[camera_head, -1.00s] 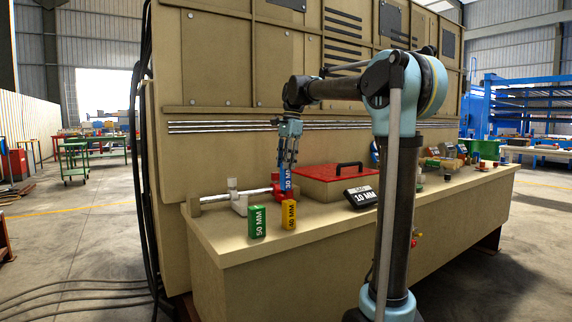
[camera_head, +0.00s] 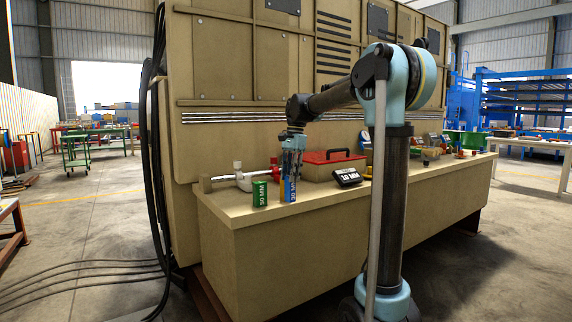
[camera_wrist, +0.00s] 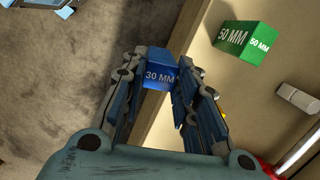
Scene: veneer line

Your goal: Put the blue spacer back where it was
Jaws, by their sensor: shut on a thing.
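The blue spacer (camera_head: 291,190), marked 30 MM, is upright between the fingers of my gripper (camera_head: 292,178), near the bench's front edge. The wrist view shows the spacer's blue face (camera_wrist: 158,76) gripped between both fingers of my gripper (camera_wrist: 162,66). There it overlaps the bench edge and the floor beyond; its height above the bench is unclear. The green 50 MM spacer (camera_head: 260,193) stands just left of it on the bench; it also shows in the wrist view (camera_wrist: 246,42). The yellow spacer is almost hidden, with only a sliver (camera_wrist: 223,115) in the wrist view.
The bench (camera_head: 245,217) carries a pipe with a white fitting (camera_head: 240,177) behind the spacers. The tall beige machine (camera_head: 235,148) rises behind.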

